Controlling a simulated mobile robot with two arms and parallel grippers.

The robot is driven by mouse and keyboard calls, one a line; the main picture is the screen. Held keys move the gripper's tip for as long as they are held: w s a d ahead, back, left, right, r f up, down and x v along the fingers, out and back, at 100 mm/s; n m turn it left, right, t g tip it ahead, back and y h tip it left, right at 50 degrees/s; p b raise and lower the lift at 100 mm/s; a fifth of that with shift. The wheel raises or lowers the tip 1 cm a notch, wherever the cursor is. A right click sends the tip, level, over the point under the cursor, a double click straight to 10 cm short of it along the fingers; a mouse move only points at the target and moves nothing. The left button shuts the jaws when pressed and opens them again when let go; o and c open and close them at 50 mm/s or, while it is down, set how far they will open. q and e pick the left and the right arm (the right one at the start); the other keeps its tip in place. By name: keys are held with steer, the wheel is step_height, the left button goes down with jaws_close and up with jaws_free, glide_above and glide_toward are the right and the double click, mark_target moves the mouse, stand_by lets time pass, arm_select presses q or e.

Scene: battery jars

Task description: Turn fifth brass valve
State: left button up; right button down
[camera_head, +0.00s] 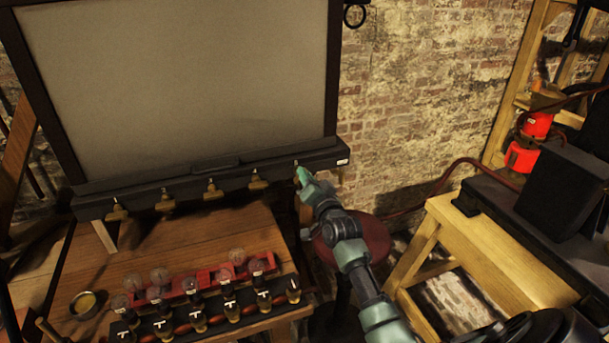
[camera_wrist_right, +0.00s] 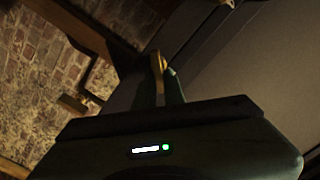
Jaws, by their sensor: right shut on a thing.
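Several brass valves hang in a row from the dark ledge (camera_head: 190,178) below the large grey panel; the fourth from the left (camera_head: 258,182) is the nearest one clearly visible beside my gripper. My right gripper (camera_head: 302,175) reaches the right end of that row and largely hides the fifth brass valve. In the right wrist view, my right gripper (camera_wrist_right: 163,80) is shut on the fifth brass valve (camera_wrist_right: 158,63), whose golden end shows between the fingertips. How far the valve is turned cannot be told. My left gripper is out of view.
A wooden table (camera_head: 190,240) stands below the ledge, with a dark rack of several small jars (camera_head: 197,321), a red rack (camera_head: 205,279) with glass bulbs and a small brass dish (camera_head: 85,304). A round red stool (camera_head: 373,240) is under my right arm. A wooden bench (camera_head: 490,252) stands right.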

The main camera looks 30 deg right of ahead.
steer(key=shift+d+f+m, duration=0.1)
steer(key=shift+f+m, duration=0.05)
steer(key=shift+m, duration=1.45)
steer(key=shift+d+f+m, duration=0.1)
steer(key=shift+f+m, duration=0.1)
steer(key=shift+m, duration=1.4)
steer(key=shift+f+m, duration=0.15)
steer(key=shift+m, duration=1.45)
steer(key=c, duration=1.5)
jaws_free()
steer(key=shift+s, duration=0.1)
steer(key=v, duration=0.7)
steer(key=shift+s+b, duration=0.35)
steer(key=shift+b, duration=0.05)
